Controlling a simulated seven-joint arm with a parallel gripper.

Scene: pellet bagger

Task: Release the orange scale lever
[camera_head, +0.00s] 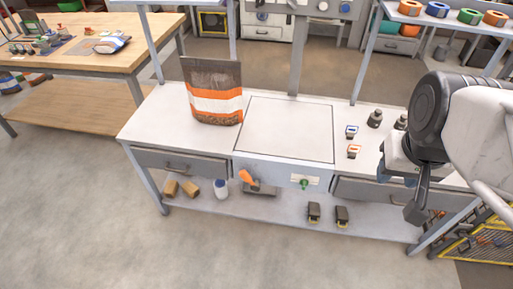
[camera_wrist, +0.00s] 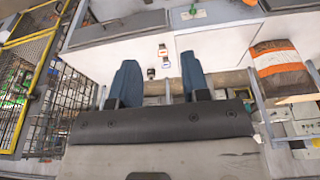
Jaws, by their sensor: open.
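The orange lever (camera_head: 247,177) sits on the left part of the front face of the scale (camera_head: 287,130), tilted, with a grey bracket just below and beside it. A green knob (camera_head: 304,183) is on the same face to its right; a green part also shows in the wrist view (camera_wrist: 194,10). The orange lever itself cannot be made out in the wrist view. My gripper (camera_wrist: 158,72) is open and empty, its two dark blue fingers apart. In the head view it is at the right end of the bench, well right of the lever, partly hidden by my wrist.
A brown, white and orange bag (camera_head: 213,92) stands on the bench left of the scale plate. A blue-marked item (camera_head: 351,131), an orange-marked item (camera_head: 353,151) and dark weights (camera_head: 375,119) lie right of it. Drawers (camera_head: 185,163) flank the scale. The floor in front is clear.

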